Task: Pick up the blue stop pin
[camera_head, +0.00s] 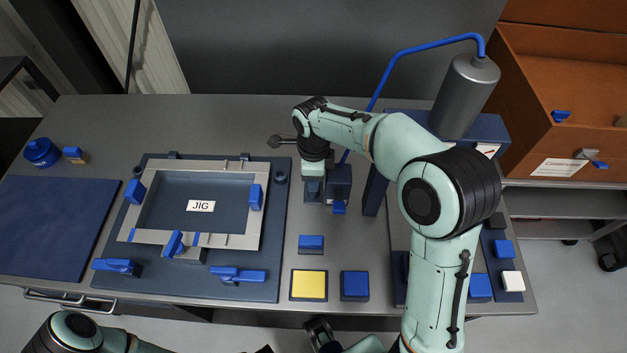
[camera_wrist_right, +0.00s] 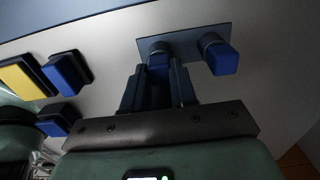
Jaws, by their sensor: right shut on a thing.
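A second blue-headed post (camera_wrist_right: 220,57) stands at the plate's other side. In the head view my right gripper (camera_head: 313,190) points down behind the blue block, and the pin is mostly hidden.
A jig (camera_head: 205,206) with blue clamps fills the bench's left middle. A blue block (camera_head: 311,243), a yellow pad (camera_head: 309,285) and a blue pad (camera_head: 354,285) lie in front of my right gripper. A dark block with a blue tab (camera_head: 340,207) stands close to its right.

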